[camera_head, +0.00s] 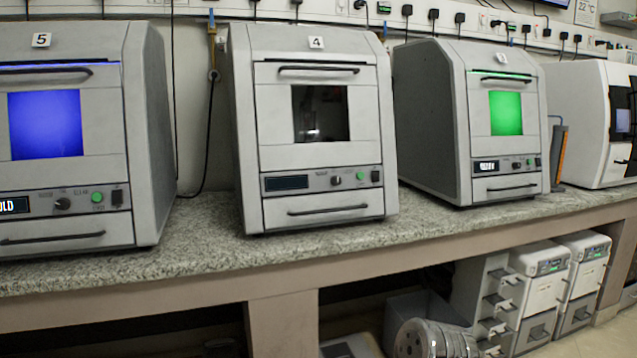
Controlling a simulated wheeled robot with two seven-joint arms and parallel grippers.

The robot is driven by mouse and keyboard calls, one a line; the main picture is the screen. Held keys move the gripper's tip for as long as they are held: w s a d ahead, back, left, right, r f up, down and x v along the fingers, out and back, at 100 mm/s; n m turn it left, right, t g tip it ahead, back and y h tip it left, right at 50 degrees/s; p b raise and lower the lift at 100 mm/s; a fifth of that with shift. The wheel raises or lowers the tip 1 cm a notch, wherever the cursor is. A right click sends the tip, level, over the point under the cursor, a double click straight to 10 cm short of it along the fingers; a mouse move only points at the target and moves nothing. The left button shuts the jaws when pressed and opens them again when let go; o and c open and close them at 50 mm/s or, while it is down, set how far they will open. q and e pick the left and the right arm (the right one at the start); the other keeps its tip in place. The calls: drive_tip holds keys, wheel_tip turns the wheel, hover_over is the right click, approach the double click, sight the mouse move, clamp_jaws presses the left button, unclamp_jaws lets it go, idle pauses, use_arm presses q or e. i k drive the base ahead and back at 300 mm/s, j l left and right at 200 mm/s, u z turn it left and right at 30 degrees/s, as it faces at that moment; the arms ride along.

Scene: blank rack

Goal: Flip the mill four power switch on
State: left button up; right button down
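Mill four (244,130), a grey machine labelled 4 (316,43), stands on the granite counter in the middle of the view. Its window (320,113) and its small display (286,183) are dark. A knob (336,181), a green button (360,176) and a small black switch (376,176) sit on its front panel. The switch is too small to tell its position. Neither of my grippers is in view.
Mill five (150,130) at left has a blue-lit window, and mill three (425,120) at right a green-lit one. Power strips with plugs (407,10) run along the wall. The granite counter (215,245) is clear in front of the mills.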

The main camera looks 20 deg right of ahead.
sight(376, 177)
drive_tip(key=i+l, duration=0.35)
drive_tip(key=i+l+z, duration=0.1)
drive_tip(key=z, duration=0.2)
drive_tip(key=i+z, duration=0.1)
drive_tip(key=z, duration=1.8)
